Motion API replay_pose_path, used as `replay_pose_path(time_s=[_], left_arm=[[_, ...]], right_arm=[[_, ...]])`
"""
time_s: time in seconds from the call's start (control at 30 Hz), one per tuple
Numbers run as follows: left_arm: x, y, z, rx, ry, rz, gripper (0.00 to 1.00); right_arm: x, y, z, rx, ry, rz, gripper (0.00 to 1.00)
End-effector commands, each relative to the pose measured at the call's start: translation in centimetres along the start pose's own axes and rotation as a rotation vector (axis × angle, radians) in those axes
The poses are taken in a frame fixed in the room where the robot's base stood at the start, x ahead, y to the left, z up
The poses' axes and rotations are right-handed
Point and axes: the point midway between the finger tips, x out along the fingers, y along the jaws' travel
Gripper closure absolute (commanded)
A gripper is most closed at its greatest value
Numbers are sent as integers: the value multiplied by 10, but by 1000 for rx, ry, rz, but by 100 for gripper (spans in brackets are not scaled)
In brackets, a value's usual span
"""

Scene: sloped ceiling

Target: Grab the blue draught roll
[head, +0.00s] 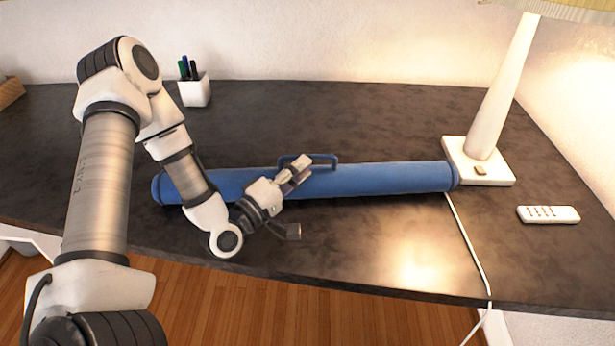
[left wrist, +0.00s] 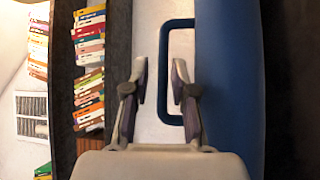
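The blue draught roll (head: 390,179) lies lengthwise across the dark desk, with a blue loop handle (head: 327,157) on its far side. My left gripper (head: 302,169) is over the roll, close to the handle. In the left wrist view the two fingers (left wrist: 160,78) are apart with nothing clamped between them. There the handle's long bar (left wrist: 163,40) lines up between the fingers, and the roll (left wrist: 228,80) runs along the right. I cannot tell whether a finger touches the handle. My right gripper is not in view.
A white pen cup (head: 195,92) stands at the back left. A white lamp base (head: 478,162) stands close to the roll's right end, with a cable (head: 470,245) over the front edge. A white remote (head: 548,214) lies at the right. The front right of the desk (head: 390,245) is mostly clear.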

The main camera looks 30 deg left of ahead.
Motion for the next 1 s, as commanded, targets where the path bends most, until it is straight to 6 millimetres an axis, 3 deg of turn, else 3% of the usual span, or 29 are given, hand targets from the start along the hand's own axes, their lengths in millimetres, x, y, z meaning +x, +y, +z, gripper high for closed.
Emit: replay_pose_path(time_s=[0.3, 0.5, 0.53, 0.6, 1.0], left_arm=[[50, -2, -4, 3, -3, 1, 74], [51, -3, -5, 0, 0, 0, 74], [51, -3, -5, 0, 0, 0, 78], [51, -3, -5, 0, 0, 0, 100], [51, -1, -5, 1, 0, 2, 100]], right_arm=[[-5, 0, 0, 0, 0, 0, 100], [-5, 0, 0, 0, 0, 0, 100], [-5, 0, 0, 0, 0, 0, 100], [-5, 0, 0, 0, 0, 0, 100], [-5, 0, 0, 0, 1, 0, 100]])
